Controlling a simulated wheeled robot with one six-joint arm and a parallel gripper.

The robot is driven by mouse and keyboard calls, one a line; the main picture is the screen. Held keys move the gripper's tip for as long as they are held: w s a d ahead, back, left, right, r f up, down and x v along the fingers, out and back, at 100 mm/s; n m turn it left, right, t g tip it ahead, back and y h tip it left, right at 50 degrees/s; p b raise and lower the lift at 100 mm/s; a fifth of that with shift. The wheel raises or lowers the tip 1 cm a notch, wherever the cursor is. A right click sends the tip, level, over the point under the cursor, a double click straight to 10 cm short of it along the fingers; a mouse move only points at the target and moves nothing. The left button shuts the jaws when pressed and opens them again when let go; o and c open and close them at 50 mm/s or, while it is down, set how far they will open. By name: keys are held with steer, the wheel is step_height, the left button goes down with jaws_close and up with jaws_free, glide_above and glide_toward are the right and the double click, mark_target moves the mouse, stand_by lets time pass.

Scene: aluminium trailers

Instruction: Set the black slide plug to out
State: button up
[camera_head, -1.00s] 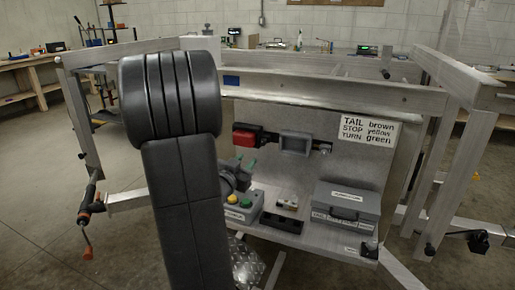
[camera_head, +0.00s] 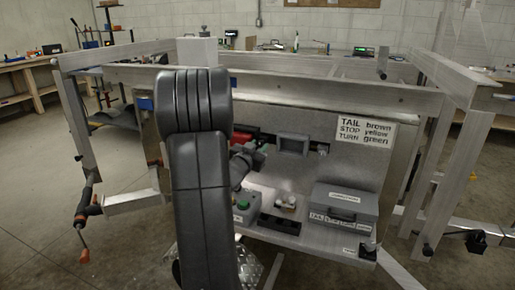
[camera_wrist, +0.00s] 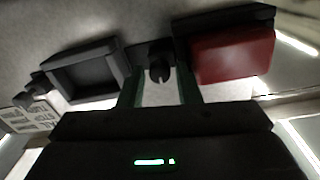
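A black plug-like part with a round knob (camera_wrist: 159,68) sits on the panel between the red lamp and the grey frame in the wrist view. I take it to be the slide plug; whether it is in or out I cannot tell. My gripper (camera_wrist: 158,92) is open, its two green fingers on either side of the knob and apart from it. Depth to the knob is unclear. In the head view my arm and wrist hide most of this spot.
The red lamp (camera_wrist: 232,55) and grey frame (camera_wrist: 84,72) flank the knob closely. Another small black part (camera_wrist: 38,86) is beyond the frame. A shelf below holds a grey case (camera_head: 343,203), a box with a green button (camera_head: 243,204) and a black tray (camera_head: 280,224).

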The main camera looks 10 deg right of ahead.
jaws_close()
steer(key=shift+s+d+b, duration=0.3)
steer(key=shift+s+d, duration=0.2)
steer(key=shift+d, duration=0.25)
steer(key=shift+s+d+b, duration=0.3)
steer(key=shift+s+d, duration=0.2)
steer(key=shift+d, duration=0.2)
jaws_free()
steer(key=v, duration=1.3)
steer(key=shift+s+a+p, duration=0.25)
steer(key=shift+s+p, duration=0.05)
steer(key=shift+s, duration=0.05)
